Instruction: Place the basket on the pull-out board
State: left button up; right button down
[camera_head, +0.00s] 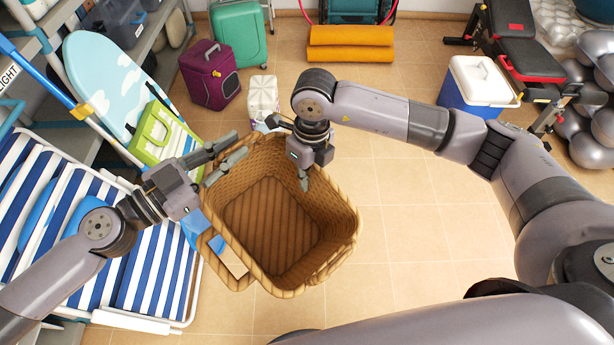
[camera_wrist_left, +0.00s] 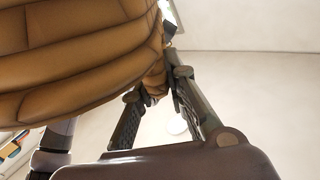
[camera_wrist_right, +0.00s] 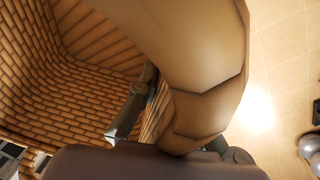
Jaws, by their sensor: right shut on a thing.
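The brown woven basket (camera_head: 335,225) is in the middle of the head view, its open top facing the camera and its inside empty. My right gripper (camera_head: 290,148) is shut on its far rim, with one finger reaching inside; the right wrist view shows the thick rim (camera_wrist_right: 195,65) close up. My left gripper (camera_head: 234,148) is open and empty by the basket's upper left corner. In the left wrist view its fingers (camera_wrist_left: 158,90) are apart beside the woven wall (camera_wrist_left: 75,60). I cannot make out the pull-out board for certain.
A blue-and-white striped lounger (camera_head: 150,275), a green bag (camera_head: 155,130) and a pale blue board (camera_head: 110,75) crowd the left. A white canister (camera_head: 263,92) stands behind.

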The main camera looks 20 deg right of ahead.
pick_arm(q)
jog(key=o, duration=0.5)
